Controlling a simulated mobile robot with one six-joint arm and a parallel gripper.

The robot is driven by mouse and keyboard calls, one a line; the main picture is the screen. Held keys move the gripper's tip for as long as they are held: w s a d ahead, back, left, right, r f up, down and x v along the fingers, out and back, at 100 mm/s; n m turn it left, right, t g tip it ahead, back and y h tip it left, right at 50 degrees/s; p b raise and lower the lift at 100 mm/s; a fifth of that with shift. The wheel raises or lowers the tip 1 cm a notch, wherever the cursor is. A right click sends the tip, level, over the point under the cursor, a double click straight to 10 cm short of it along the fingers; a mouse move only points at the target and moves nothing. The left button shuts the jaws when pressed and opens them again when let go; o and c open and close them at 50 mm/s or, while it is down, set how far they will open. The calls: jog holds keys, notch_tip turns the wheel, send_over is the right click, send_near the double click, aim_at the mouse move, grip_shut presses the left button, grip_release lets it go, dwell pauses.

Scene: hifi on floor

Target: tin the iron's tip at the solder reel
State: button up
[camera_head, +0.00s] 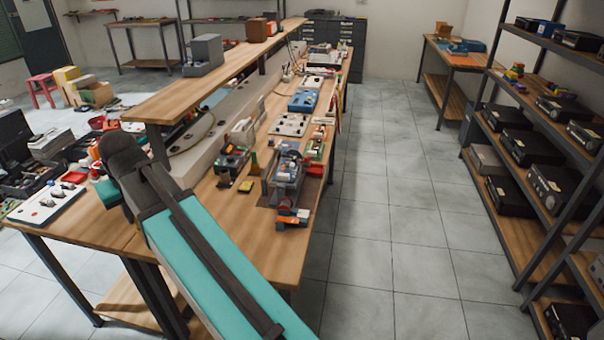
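I cannot pick out the soldering iron or the solder reel for certain in this view. Small tools and parts crowd the long wooden workbench (245,238), too small to name surely. A grey device (287,178) with red and blue parts beside it stands near the bench's right edge. Another small device (233,160) stands to its left, with a small yellow item (246,186) in front. My teal arm link crosses the lower middle up to a dark joint at the left, covering part of the bench. My gripper is not visible.
A raised wooden shelf (190,92) runs along the bench and carries a grey box (206,50). The tiled aisle (390,220) on the right is clear. Beyond it, a metal rack (497,150) holds several black units. Clutter fills the left side.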

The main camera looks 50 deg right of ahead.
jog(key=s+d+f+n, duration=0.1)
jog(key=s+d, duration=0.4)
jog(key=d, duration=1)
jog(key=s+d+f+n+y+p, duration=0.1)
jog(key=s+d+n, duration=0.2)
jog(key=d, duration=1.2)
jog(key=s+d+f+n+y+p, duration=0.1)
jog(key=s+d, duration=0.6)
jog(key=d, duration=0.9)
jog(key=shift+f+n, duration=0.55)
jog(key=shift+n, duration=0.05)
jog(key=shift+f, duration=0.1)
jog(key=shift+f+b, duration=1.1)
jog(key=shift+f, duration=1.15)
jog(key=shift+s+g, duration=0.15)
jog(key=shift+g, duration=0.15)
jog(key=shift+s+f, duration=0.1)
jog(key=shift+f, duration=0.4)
